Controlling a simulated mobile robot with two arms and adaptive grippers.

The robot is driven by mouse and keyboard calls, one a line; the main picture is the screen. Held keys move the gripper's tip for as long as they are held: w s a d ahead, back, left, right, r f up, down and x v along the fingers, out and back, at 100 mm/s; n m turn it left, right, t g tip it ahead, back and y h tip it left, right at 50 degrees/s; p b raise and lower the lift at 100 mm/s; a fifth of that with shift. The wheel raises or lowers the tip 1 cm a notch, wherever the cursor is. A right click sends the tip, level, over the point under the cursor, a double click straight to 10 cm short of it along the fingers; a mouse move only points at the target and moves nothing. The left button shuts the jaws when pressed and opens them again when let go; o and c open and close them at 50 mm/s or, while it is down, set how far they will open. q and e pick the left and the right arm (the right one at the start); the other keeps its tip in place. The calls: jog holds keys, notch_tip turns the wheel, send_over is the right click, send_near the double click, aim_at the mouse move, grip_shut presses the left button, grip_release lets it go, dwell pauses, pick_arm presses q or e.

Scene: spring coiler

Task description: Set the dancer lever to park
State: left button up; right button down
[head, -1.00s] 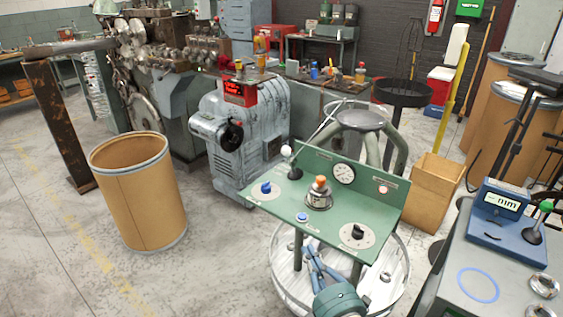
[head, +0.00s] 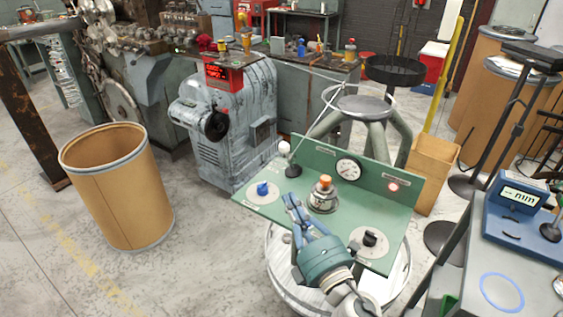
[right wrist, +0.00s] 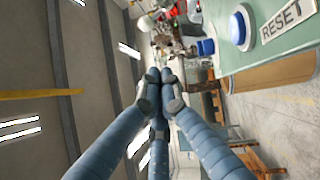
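The green control panel (head: 325,160) stands in front of me. At its left rear is a lever (head: 291,163) with a white ball knob and a black base, which I take to be the dancer lever. It tilts up and slightly left. My right gripper (head: 290,200) is over the panel's front left, nearer to me than the lever and apart from it. In the right wrist view its fingers (right wrist: 160,78) meet at the tips, with nothing seen between them. Any markings by the lever are too small to read. My left gripper is out of view.
A blue button (right wrist: 240,27) beside a RESET label shows close by. A fibre drum (head: 118,195) stands left.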

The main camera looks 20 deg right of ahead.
pick_arm(q)
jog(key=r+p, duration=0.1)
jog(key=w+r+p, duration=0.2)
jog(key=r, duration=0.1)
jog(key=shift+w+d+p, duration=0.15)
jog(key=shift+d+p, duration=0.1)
jog(key=shift+p, duration=0.1)
pick_arm(e)
jog(key=w+d+r, duration=0.1)
jog(key=w+r, duration=0.1)
jog(key=w, duration=1)
jog(key=shift+w+d, duration=0.25)
jog(key=shift+d, duration=0.15)
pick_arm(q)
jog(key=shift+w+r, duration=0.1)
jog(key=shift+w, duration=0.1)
pick_arm(e)
jog(key=shift+r, duration=0.15)
